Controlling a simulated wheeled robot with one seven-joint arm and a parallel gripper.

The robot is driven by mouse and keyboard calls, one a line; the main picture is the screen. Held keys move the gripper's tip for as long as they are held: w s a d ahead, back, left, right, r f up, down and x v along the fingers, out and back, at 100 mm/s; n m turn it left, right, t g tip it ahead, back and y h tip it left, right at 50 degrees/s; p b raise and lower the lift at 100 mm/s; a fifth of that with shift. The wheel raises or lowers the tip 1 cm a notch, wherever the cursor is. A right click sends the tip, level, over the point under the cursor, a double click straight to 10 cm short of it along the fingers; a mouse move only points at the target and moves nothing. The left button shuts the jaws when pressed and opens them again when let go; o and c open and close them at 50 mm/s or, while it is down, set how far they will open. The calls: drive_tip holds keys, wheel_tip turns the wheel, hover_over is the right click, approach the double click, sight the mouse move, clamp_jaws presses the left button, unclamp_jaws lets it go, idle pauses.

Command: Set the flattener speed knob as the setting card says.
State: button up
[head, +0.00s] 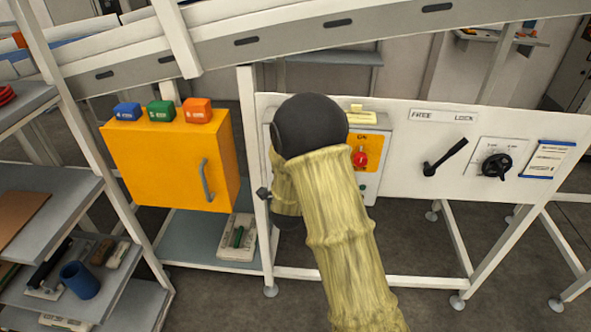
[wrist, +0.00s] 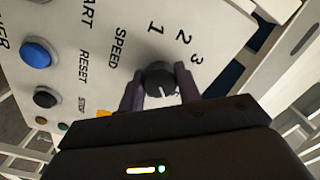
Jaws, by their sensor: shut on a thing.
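In the wrist view the speed knob (wrist: 159,77) is a small dark round knob on a white panel (wrist: 112,18) marked SPEED, with the numbers 1, 2 and 3 beside it. My gripper (wrist: 160,86) has one finger on each side of the knob and is shut on it. A pale mark shows on the knob's lower edge; I cannot tell which number it points to. In the head view my arm hides the knob and most of the gripper. A white card with blue edges (head: 548,160) hangs at the far right; its text is too small to read.
A blue button (wrist: 36,54) and a dark button (wrist: 45,97) are near the knob. In the head view, a red switch (head: 360,157), a black lever (head: 445,157) under FREE and LOCK, and a black dial (head: 496,164) stand right of my arm. An orange cabinet (head: 165,160) stands left.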

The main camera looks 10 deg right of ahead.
drive_tip(key=shift+f+m+b, duration=0.15)
drive_tip(key=shift+m+b, duration=0.45)
drive_tip(key=shift+b, duration=0.25)
drive_tip(key=o, duration=1)
drive_tip(key=shift+c, duration=0.2)
drive_tip(key=b+v, duration=1.3)
drive_tip(key=v, duration=0.4)
drive_tip(key=shift+s, duration=0.2)
